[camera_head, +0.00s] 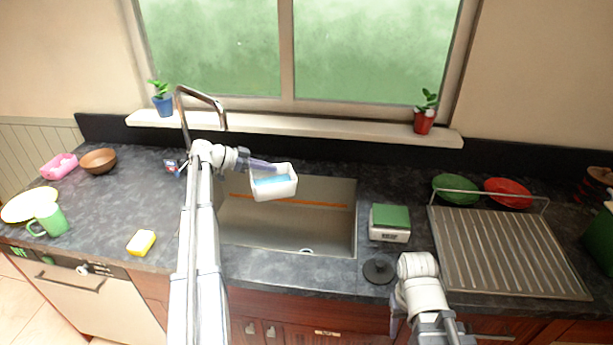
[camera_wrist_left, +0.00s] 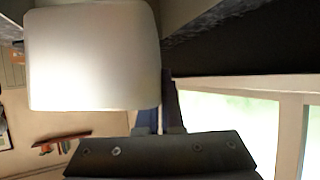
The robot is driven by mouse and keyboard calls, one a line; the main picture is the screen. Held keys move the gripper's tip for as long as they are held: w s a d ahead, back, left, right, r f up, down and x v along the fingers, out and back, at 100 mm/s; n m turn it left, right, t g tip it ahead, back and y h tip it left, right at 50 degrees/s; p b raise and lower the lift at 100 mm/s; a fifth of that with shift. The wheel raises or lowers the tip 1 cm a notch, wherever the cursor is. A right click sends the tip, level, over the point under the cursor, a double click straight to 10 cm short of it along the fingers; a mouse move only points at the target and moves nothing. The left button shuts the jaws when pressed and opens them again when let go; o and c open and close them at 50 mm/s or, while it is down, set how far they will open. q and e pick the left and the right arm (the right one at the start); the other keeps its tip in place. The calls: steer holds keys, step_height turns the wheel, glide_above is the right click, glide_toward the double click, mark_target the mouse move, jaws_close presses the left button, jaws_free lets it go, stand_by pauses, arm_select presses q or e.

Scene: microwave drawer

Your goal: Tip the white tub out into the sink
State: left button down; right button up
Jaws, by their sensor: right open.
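The white tub (camera_head: 274,192) is held in the air over the sink (camera_head: 330,225). Its open top faces up toward the head camera and something blue shows inside. It looks near level; any slight tilt is hard to judge. My left gripper (camera_head: 262,166) comes in from the left and is shut on the tub's back left wall. In the left wrist view the tub (camera_wrist_left: 92,55) fills the upper left, and its contents are hidden there. My right gripper (camera_head: 398,325) is low at the front, right of the sink, and empty; its fingers are barely visible.
The faucet (camera_head: 181,110) stands behind the sink's left end. A scale with a green top (camera_head: 390,218), a black round piece (camera_head: 379,268) and a drying rack (camera_head: 500,250) are on the right. A yellow sponge (camera_head: 141,242) lies left of the sink.

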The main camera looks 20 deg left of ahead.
arm_select(q)
steer(key=s+a+f+b, duration=0.1)
steer(key=a+f+b, duration=0.1)
steer(key=a, duration=0.6)
steer(key=s+a+f+n+t+y+b, duration=0.1)
steer(key=s+a+f+b, duration=0.1)
steer(key=a, duration=0.6)
step_height(320, 180, down, 3)
steer(key=shift+s+r+b, duration=0.1)
steer(key=shift+s+b, duration=0.1)
steer(key=shift+b, duration=0.65)
step_height(320, 180, down, 3)
steer(key=b, duration=0.3)
